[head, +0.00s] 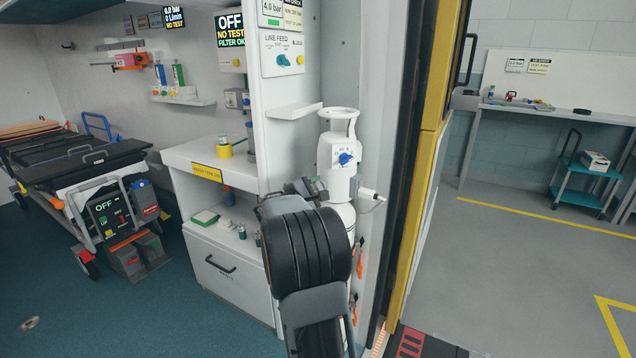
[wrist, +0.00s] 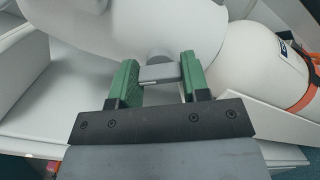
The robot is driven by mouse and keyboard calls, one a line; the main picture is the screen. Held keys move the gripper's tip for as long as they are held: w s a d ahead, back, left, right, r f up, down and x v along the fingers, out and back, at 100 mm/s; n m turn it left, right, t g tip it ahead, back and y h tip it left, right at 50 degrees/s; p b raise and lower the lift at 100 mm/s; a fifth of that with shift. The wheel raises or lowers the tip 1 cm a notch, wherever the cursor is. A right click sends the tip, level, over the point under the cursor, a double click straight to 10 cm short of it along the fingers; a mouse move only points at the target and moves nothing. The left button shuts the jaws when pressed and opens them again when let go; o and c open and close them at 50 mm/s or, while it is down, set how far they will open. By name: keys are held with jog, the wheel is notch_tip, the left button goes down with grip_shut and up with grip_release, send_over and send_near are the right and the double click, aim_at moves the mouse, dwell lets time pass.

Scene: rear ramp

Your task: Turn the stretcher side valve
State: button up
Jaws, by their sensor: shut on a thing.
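A white cylinder (head: 343,214) stands upright against the wall panel, with a white head (head: 337,150) carrying a blue dial (head: 346,159) on its front. In the wrist view a small grey valve lever (wrist: 160,74) sticks out from a white rounded body (wrist: 150,30). My gripper (wrist: 157,78) is shut on this lever, one green finger pad on each side. In the head view my gripper (head: 312,190) is at the lower left of the white head. My dark arm hides part of the cylinder and the lever cannot be made out there.
A white cabinet (head: 215,165) with shelves stands to the left, close to my arm. A stretcher (head: 85,165) with black pads is farther left. A yellow door edge (head: 428,170) is to the right, with open grey floor (head: 510,260) beyond.

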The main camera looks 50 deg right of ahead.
jog(key=n+p, duration=0.2)
jog(key=n, duration=0.1)
jog(key=r+n+p, duration=0.1)
jog(key=n+p, duration=0.2)
jog(key=shift+n, duration=0.3)
jog(key=n+p, duration=0.4)
jog(key=shift+w+n+p, duration=0.1)
jog(key=shift+n+p, duration=0.3)
jog(key=shift+f+n+p, duration=0.15)
jog(key=shift+n+p, duration=0.6)
jog(key=shift+n, duration=0.05)
jog(key=shift+f+n, duration=0.1)
jog(key=shift+n, duration=0.2)
jog(key=o, duration=0.9)
jog(key=shift+f, duration=0.1)
jog(key=a, duration=0.9)
jog(key=s+a+p, duration=0.1)
jog(key=a, duration=0.3)
jog(key=shift+s+a, duration=0.1)
jog(key=shift+a, duration=0.3)
